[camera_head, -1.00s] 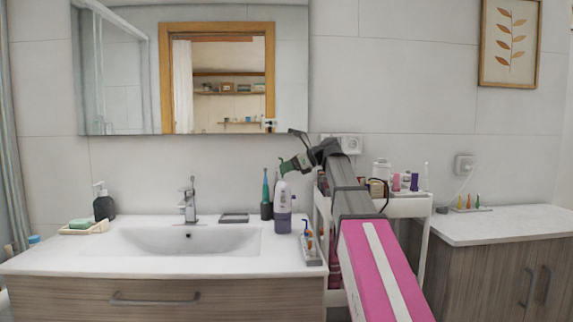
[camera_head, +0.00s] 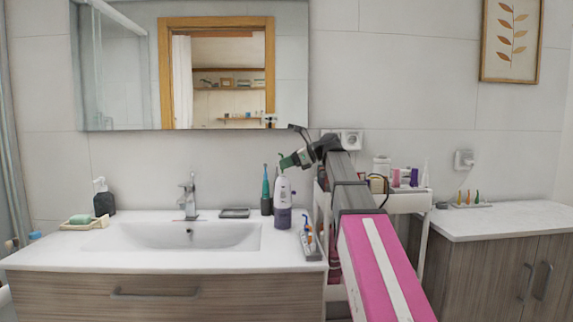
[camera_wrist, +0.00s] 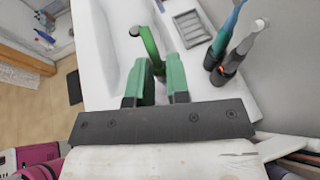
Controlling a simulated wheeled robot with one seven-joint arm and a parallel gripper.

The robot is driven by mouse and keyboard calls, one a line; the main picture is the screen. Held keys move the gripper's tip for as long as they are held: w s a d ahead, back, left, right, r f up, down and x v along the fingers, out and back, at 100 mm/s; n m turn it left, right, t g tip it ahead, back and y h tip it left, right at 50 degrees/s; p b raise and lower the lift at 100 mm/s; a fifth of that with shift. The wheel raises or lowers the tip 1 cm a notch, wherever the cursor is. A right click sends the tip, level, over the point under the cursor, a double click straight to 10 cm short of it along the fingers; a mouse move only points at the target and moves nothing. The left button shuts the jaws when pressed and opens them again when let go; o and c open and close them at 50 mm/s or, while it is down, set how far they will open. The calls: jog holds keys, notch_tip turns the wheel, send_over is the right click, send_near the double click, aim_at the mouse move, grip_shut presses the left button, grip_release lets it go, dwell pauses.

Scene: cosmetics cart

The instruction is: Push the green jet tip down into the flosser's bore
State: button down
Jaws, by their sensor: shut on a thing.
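The flosser (camera_head: 283,195), white above with a purple lower part, stands upright on the counter right of the sink. My gripper (camera_head: 286,162) is just above its top in the head view. In the wrist view my green fingers (camera_wrist: 155,82) are shut on the slim green jet tip (camera_wrist: 151,48), which sticks out past them.
A teal toothbrush (camera_head: 265,184) stands in a dark holder close left of the flosser. A rack of coloured tips (camera_head: 309,243) lies on the counter's right end. A white cart (camera_head: 405,203) with bottles stands to the right. The sink (camera_head: 185,237) is at left.

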jog(key=shift+f, duration=1.2)
dwell(0.5)
jog(key=c, duration=1)
grip_release()
jog(key=shift+d, duration=0.1)
jog(key=v, duration=1)
jog(key=shift+s+d+r, duration=0.1)
jog(key=shift+s+d, duration=0.05)
jog(key=shift+d, duration=0.15)
